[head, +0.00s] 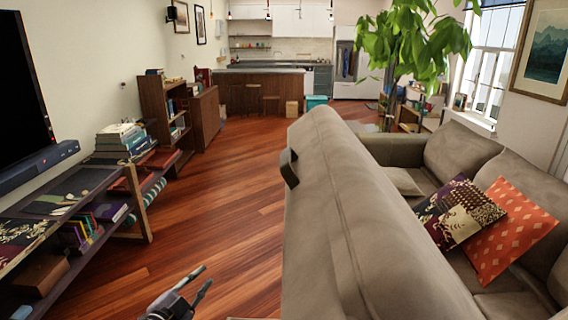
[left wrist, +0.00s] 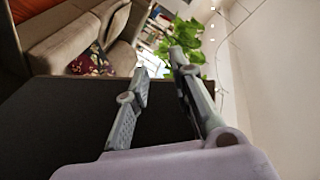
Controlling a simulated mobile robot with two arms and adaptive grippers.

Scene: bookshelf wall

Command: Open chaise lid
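The chaise lid (head: 345,215) is a long beige padded slab that runs from the front edge into the middle of the head view. It appears raised and tilted, hiding the chaise part behind it. A dark handle (head: 289,167) sticks out from its left side. My left gripper (head: 207,275) is low in the head view, left of the lid and apart from it. Its fingers are spread and empty, as the left wrist view also shows (left wrist: 160,65). A dark flat panel (left wrist: 60,125) lies behind the fingers there; I cannot tell what it is. My right gripper is out of view.
The beige sofa (head: 465,150) with patterned (head: 459,212) and orange (head: 510,230) pillows stands right of the lid. A leafy plant (head: 415,40) rises behind. A low shelf (head: 135,200) with books lines the left. The wood floor (head: 215,210) between is clear.

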